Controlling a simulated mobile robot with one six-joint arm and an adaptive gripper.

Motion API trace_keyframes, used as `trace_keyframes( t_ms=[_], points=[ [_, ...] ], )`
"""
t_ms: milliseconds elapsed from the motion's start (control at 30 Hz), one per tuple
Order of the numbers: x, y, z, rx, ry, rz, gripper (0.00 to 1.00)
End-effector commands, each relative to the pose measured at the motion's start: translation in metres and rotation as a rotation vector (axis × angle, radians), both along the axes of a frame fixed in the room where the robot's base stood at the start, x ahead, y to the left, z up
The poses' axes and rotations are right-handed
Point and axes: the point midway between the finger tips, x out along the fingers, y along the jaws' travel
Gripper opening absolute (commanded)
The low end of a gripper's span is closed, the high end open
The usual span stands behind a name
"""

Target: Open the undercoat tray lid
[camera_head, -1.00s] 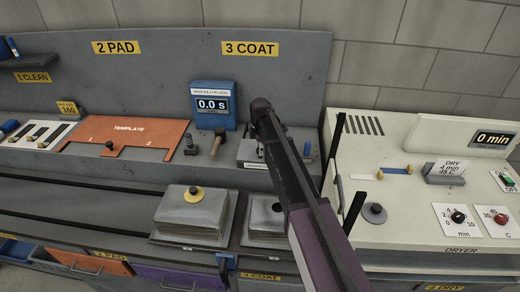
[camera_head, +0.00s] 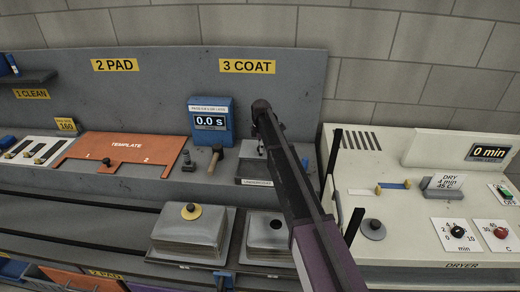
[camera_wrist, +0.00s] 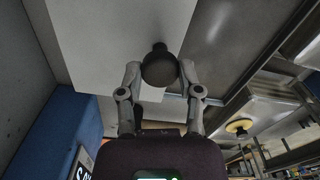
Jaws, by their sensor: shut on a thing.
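In the wrist view my gripper (camera_wrist: 157,76) is shut on a dark round knob (camera_wrist: 159,66), with a finger on each side of it. The knob stands against a pale flat plate, which appears to be the undercoat tray lid (camera_wrist: 105,38). In the head view the grey undercoat tray (camera_head: 251,168), with its label on the front, is on the bench below the 3 COAT sign. I cannot tell how far the lid is raised.
Two lidded grey containers (camera_head: 188,236) (camera_head: 266,237) sit in front. The cream dryer (camera_head: 420,200) with dark upright posts is close on the right.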

Motion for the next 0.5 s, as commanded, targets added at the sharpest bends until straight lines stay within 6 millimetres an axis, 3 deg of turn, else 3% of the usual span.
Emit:
trace_keyframes(
  t_ms=[67,100,200,500],
  points=[
    [-0.0003,-0.0005,-0.0002,-0.001,0.0,0.0,0.0],
    [-0.0004,-0.0004,-0.0002,-0.001,0.0,0.0,0.49],
    [-0.0005,-0.0004,-0.0002,-0.001,0.0,0.0,0.79],
    [-0.0006,0.0001,-0.0001,0.0,0.0,0.0,0.81]
  ],
)
